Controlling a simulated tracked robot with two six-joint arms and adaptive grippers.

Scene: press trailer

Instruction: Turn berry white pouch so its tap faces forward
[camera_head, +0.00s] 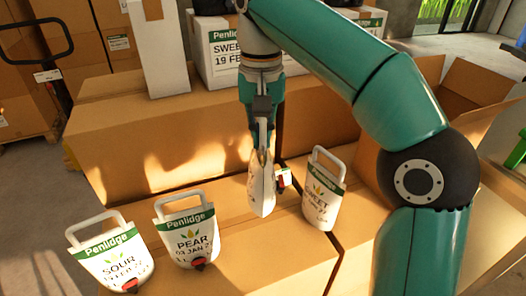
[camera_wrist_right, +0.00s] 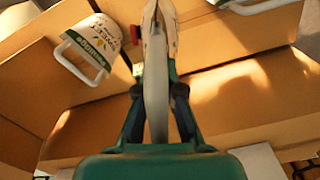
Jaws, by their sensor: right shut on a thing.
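A white pouch (camera_head: 261,188) is seen edge-on in the head view, upright at the front boxes, its label turned out of sight. I take it for the berry white pouch. Its red tap (camera_head: 283,181) points to the right. My right gripper (camera_head: 262,135) comes from above and is shut on the pouch's top. In the right wrist view the pouch (camera_wrist_right: 157,70) stands between the fingers of my right gripper (camera_wrist_right: 157,105), with the red tap (camera_wrist_right: 135,33) beside it. I cannot tell whether its bottom touches the box. My left gripper is not in view.
A SWEET pouch (camera_head: 322,195) stands close on the right. A PEAR pouch (camera_head: 188,235) and a SOUR pouch (camera_head: 112,257) stand to the left, taps forward. A larger cardboard box (camera_head: 110,150) rises behind. An open box (camera_head: 470,150) is at the right.

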